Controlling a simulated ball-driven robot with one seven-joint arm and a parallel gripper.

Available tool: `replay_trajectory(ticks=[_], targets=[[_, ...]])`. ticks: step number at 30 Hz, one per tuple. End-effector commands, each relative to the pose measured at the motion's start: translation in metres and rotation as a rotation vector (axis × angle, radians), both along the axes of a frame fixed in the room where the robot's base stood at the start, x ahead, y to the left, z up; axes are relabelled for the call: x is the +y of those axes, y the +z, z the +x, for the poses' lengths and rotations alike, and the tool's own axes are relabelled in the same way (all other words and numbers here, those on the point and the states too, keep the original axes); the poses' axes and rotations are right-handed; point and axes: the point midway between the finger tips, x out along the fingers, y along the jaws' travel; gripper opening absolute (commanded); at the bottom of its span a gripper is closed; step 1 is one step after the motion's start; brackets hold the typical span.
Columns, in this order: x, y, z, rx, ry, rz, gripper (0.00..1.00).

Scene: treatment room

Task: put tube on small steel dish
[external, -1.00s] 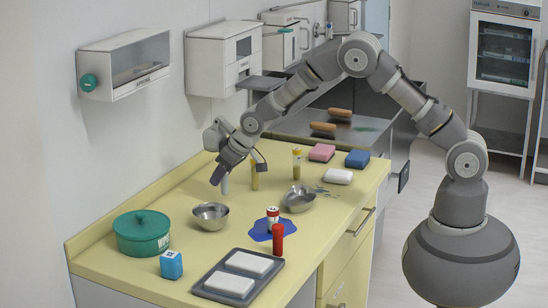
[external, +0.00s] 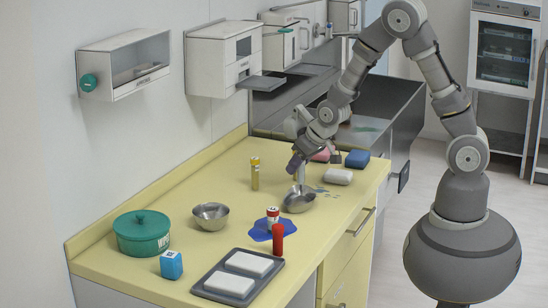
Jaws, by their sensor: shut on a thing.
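My gripper (external: 299,166) is shut on a pale, slim tube (external: 301,178), held roughly upright. The tube's lower end is over or just behind the right-hand steel dish (external: 299,204); whether they touch is unclear. That dish looks slightly smaller than the other steel dish (external: 211,217), which stands to the left with nothing visible in it. The gripper hides the tube's upper part.
A red-and-white canister (external: 272,216) stands on a blue patch, with a red cylinder (external: 278,240) nearby. Pink, white and blue blocks lie to the right. A green pot (external: 142,234) and grey tray (external: 208,283) occupy the front.

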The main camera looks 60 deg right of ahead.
Motion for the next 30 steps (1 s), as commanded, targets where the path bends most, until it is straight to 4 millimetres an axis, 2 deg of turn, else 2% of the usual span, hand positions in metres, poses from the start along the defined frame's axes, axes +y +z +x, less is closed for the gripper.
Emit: replay_trajectory(ticks=[1,11,22,23,25,26,30], targets=[[0.000,-0.013,0.000,0.003,-0.001,0.000,0.03],[0.000,-0.061,0.000,0.002,0.002,-0.001,0.03],[0.001,-0.064,0.001,0.000,0.002,0.000,0.03],[0.001,-0.064,0.001,0.000,0.002,0.000,0.37],[0.001,-0.063,0.001,0.000,0.002,0.000,0.53],[0.001,-0.063,0.001,0.000,0.002,0.000,0.58],[0.001,-0.063,0.001,0.000,0.002,0.000,0.58]])
